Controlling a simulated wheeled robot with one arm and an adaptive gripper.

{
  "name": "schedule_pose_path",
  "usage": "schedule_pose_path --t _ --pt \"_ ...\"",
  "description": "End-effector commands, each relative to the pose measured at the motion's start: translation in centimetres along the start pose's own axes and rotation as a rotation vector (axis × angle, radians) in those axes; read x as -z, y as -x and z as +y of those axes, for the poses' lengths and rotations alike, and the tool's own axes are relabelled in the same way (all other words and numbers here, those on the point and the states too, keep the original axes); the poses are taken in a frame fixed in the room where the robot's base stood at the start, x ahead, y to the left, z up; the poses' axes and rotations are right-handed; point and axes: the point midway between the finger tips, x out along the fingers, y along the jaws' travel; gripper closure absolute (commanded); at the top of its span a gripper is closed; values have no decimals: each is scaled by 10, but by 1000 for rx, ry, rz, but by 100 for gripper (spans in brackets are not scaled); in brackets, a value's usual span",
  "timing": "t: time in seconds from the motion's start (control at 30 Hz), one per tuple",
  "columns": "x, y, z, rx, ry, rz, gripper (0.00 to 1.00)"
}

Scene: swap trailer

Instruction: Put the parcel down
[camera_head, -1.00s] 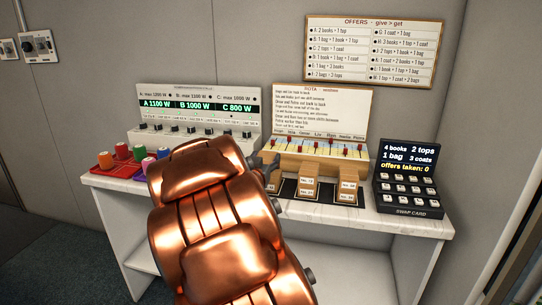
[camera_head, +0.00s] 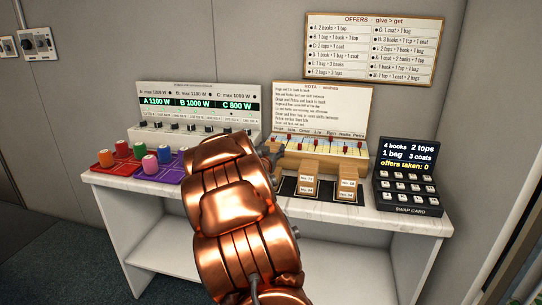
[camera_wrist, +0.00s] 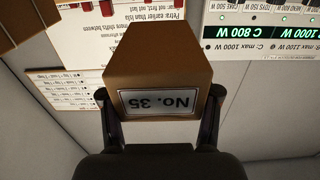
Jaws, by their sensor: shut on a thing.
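In the wrist view a brown box-shaped parcel (camera_wrist: 160,55) with a white label reading "No. 35", upside down in the picture, is between the two dark fingers of my gripper (camera_wrist: 162,100). The fingers are shut on its sides. In the head view my copper arm covers most of my gripper (camera_head: 271,158); a dark part of it shows beside the rota board, and I cannot make out the held parcel there. Two other brown labelled parcels stand on the bench, one left (camera_head: 306,180) and one right (camera_head: 347,182), on dark squares. Part of a bare dark square (camera_head: 288,187) shows left of them.
The white bench (camera_head: 330,213) carries a power panel (camera_head: 196,103), coloured trays with spools (camera_head: 150,163), a rota board (camera_head: 322,115) with red sliders, and a black swap card keypad (camera_head: 407,185). An offers board (camera_head: 374,48) hangs above. The bench's front strip is clear.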

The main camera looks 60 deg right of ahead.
Motion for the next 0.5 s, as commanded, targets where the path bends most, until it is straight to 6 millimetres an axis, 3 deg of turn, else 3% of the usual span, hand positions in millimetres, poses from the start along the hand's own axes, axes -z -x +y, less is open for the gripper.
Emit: schedule_pose_path --t 0.17,0.5 --pt "-22 0 -1 2 2 -1 77" --pt "-25 0 -1 1 1 1 77"
